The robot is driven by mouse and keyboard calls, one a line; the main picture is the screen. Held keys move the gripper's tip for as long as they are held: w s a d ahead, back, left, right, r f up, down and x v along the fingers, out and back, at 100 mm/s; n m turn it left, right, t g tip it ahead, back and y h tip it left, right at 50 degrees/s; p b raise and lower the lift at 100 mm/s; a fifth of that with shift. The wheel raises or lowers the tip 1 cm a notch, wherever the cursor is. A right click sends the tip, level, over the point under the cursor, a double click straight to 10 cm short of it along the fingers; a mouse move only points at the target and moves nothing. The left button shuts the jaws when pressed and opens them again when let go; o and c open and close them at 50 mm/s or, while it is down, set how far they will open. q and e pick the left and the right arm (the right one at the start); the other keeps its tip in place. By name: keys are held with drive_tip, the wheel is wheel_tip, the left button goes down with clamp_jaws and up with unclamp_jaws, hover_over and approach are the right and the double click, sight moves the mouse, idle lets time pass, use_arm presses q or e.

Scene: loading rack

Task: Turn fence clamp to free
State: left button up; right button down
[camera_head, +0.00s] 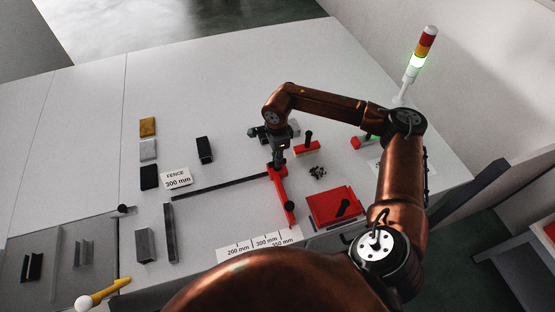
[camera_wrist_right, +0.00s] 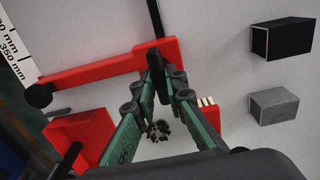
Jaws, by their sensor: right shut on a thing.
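The red fence (camera_head: 282,193) stands at the right end of a dark rail, with a black knob at its near end. In the right wrist view the red fence bar (camera_wrist_right: 95,76) runs from the left to the middle. The black clamp lever (camera_wrist_right: 154,62) stands on its wide end. My right gripper (camera_head: 278,164) is over the fence's far end and hides the clamp in the head view. In the wrist view its green-sided fingers (camera_wrist_right: 164,78) are shut on the black lever. My left gripper is not in view.
A scale strip (camera_head: 258,243) lies before the fence, and a card (camera_head: 176,178) reads "FENCE 300 mm". A red box (camera_head: 327,207) with a black handle is close on the right. Dark chips (camera_head: 317,173) lie between. A signal tower (camera_head: 418,62) shows green.

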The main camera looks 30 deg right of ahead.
drive_tip(key=c, duration=2)
unclamp_jaws()
drive_tip(key=shift+o, duration=0.2)
wheel_tip(320, 180, up, 12)
drive_tip(key=shift+r, duration=0.15)
